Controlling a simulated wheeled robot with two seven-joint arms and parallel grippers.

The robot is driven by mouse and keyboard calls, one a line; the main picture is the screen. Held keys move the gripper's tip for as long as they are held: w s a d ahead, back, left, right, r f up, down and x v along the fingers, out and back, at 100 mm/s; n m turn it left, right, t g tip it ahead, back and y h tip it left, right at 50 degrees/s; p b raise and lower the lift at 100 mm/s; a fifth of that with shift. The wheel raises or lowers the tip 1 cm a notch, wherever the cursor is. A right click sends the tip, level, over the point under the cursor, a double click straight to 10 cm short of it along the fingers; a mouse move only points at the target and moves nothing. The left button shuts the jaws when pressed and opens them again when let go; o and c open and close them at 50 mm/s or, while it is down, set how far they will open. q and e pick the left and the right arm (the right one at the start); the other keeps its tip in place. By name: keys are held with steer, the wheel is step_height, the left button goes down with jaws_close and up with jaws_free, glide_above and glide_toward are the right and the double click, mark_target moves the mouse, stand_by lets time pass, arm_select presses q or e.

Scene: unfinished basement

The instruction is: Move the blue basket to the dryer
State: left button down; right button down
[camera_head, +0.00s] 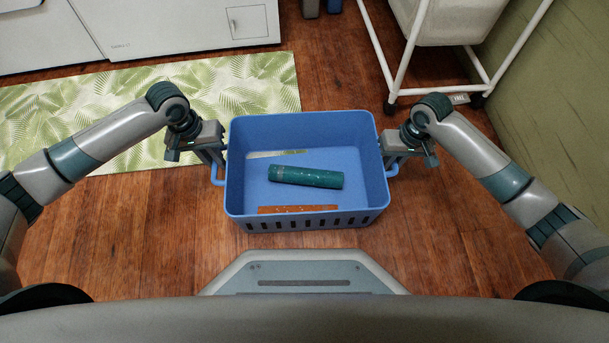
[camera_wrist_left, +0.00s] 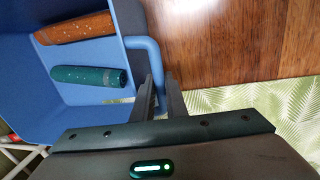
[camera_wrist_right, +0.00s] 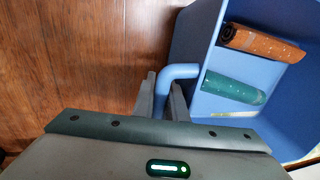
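The blue basket (camera_head: 233,190) is in front of my base, upright, with a rolled teal cloth (camera_head: 306,176) and a rolled orange-brown cloth (camera_head: 297,210) inside. My left gripper (camera_head: 217,163) is at the left handle; in the left wrist view its fingers sit on both sides of the blue handle (camera_wrist_left: 151,58), closed around it. My right gripper (camera_head: 391,162) is likewise closed around the right handle, which shows in the right wrist view (camera_wrist_right: 172,80). White appliances (camera_head: 170,25) stand at the top left; I cannot tell which is the dryer. Whether the basket touches the floor is unclear.
A leaf-patterned mat (camera_head: 60,105) lies on the wooden floor (camera_head: 325,75) before the appliances. A white-framed wheeled hamper (camera_head: 450,60) stands at the upper right, beside a green wall (camera_head: 560,90). Bare floor lies between mat and hamper.

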arm_select(q)
steer(key=shift+r, duration=0.15)
arm_select(e)
steer(key=shift+r, duration=0.15)
